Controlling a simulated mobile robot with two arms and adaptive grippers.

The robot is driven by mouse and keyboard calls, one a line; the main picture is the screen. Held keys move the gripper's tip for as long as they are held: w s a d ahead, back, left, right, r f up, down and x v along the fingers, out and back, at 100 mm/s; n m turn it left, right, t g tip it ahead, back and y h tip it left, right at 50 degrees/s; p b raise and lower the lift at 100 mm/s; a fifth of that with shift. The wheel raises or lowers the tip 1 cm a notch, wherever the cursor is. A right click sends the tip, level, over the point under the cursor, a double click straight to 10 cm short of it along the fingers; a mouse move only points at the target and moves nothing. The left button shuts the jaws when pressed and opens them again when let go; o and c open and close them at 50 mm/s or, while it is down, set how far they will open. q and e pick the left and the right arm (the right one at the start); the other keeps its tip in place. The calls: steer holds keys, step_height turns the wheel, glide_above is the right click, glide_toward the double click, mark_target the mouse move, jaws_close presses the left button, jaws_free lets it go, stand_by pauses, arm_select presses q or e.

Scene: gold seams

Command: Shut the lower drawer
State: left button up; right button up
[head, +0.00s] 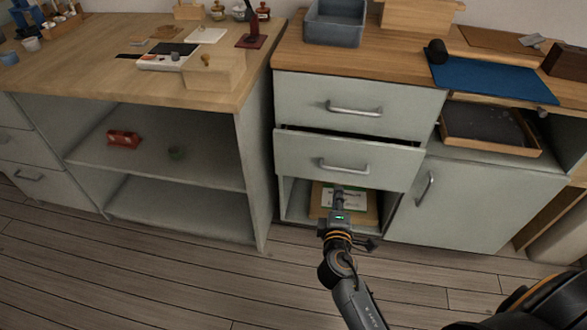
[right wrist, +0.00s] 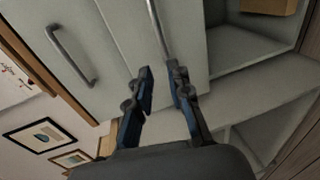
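The lower drawer (head: 300,155) is the second grey front of the right-hand cabinet. It stands out a little, with a dark gap along its top edge. Its metal bar handle (head: 343,166) is at the middle of the front. My right gripper (head: 340,192) is just below this handle, in front of the open compartment. In the right wrist view the fingers (right wrist: 162,76) are apart, with nothing held. A handle bar (right wrist: 158,30) ends close to the fingertips there; I cannot tell whether they touch. My left gripper is not in view.
The upper drawer (head: 310,93) is shut above. The open compartment below holds a wooden item with a pale sheet (head: 325,195). A cupboard door (head: 475,205) is at the right. An open shelf unit (head: 150,190) stands at the left. The floor (head: 170,285) in front is clear.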

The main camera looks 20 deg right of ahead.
mark_target(341, 170)
steer(key=shift+m+g+h, duration=0.3)
steer(key=b+x, duration=0.1)
steer(key=x, duration=0.7)
steer(key=shift+d+f, duration=0.1)
steer(key=shift+d, duration=0.05)
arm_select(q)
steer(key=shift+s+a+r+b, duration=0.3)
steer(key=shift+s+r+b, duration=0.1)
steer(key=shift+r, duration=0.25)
arm_select(e)
steer(key=shift+x, duration=2.6)
jaws_close()
steer(key=shift+f, duration=0.1)
